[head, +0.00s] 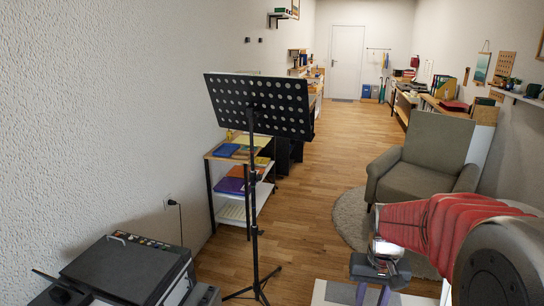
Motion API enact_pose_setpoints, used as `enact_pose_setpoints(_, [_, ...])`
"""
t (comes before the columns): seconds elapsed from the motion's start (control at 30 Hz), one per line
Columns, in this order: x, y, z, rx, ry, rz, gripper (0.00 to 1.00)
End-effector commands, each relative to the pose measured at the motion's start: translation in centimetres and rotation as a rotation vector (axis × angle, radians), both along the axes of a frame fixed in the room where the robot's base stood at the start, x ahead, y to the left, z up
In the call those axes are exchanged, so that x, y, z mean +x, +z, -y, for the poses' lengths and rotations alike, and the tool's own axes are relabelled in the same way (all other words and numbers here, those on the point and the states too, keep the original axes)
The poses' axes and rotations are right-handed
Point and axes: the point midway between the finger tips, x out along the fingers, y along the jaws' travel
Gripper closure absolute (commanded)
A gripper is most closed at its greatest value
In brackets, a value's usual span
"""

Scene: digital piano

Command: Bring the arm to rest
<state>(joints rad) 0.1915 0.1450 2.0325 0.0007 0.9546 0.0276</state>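My arm reaches in from the lower right of the head view, with red-covered links and a dark round joint close to the camera. My gripper (373,295) hangs at its end, pointing down near the bottom edge. Its two fingers stand apart with a gap between them, and I see nothing held there. Below and around the fingers is a pale surface (335,292); I cannot tell whether they touch it.
A black perforated music stand (258,103) stands upright left of my arm on tripod legs. A black printer-like device (125,268) is at lower left. A shelf unit (212,190) stands along the left wall. A grey armchair (425,170) is behind my arm. The wooden floor (330,150) is open toward the white door (346,62).

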Motion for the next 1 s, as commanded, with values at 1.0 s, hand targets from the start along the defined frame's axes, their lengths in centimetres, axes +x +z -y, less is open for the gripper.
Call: enact_pose_setpoints(1.0, [-13.9, 8.8, -6.8, -0.045, 0.158, 0.314, 0.69])
